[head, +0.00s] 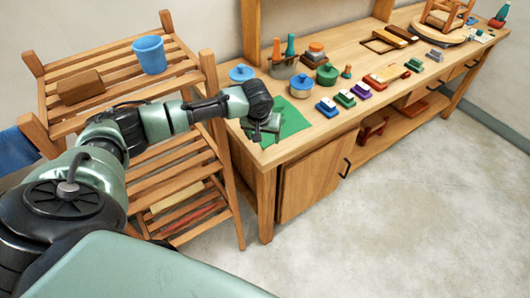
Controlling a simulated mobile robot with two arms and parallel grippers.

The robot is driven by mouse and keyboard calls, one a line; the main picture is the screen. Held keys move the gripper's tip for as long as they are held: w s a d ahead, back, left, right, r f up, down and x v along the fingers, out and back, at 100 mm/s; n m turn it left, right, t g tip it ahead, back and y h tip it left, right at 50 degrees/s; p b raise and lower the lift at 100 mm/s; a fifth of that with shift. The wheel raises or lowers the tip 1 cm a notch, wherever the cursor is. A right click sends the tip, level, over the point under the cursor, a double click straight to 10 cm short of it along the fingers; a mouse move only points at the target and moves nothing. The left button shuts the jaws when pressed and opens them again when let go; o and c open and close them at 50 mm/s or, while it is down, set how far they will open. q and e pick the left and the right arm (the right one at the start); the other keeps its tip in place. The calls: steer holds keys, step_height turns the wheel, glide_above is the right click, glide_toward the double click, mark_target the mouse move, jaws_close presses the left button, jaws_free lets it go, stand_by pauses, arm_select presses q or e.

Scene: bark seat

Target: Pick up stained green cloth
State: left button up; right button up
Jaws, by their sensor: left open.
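The green cloth (291,120) lies flat on the near left end of the long wooden workbench (308,140). Any stain on it is too small to make out. My left gripper (262,134) is open at the cloth's left part and hides some of it. I cannot tell whether its fingers touch the cloth. My left arm reaches in from the left, past the slatted shelf. My right gripper is not in view.
A slatted wooden shelf (110,75) with a blue cup (149,54) and a brown block (80,87) stands left of the bench. A blue pot (301,86), a green pot (327,74) and several coloured brushes or blocks (345,99) stand near the cloth. The floor (400,220) is clear.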

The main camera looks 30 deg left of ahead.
arm_select(q)
steer(key=shift+b+x, duration=0.55)
steer(key=shift+x, duration=1.65)
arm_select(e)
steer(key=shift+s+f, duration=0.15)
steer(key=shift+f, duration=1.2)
arm_select(q)
steer(key=shift+f+b, duration=0.15)
steer(key=shift+b, duration=0.15)
jaws_close()
step_height(320, 180, up, 12)
steer(key=p, duration=1.3)
step_height(320, 180, up, 9)
glide_above(265, 145)
steer(key=s, duration=0.1)
step_height(265, 145, up, 9)
steer(key=shift+d+p, duration=0.25)
steer(key=shift+p, duration=0.05)
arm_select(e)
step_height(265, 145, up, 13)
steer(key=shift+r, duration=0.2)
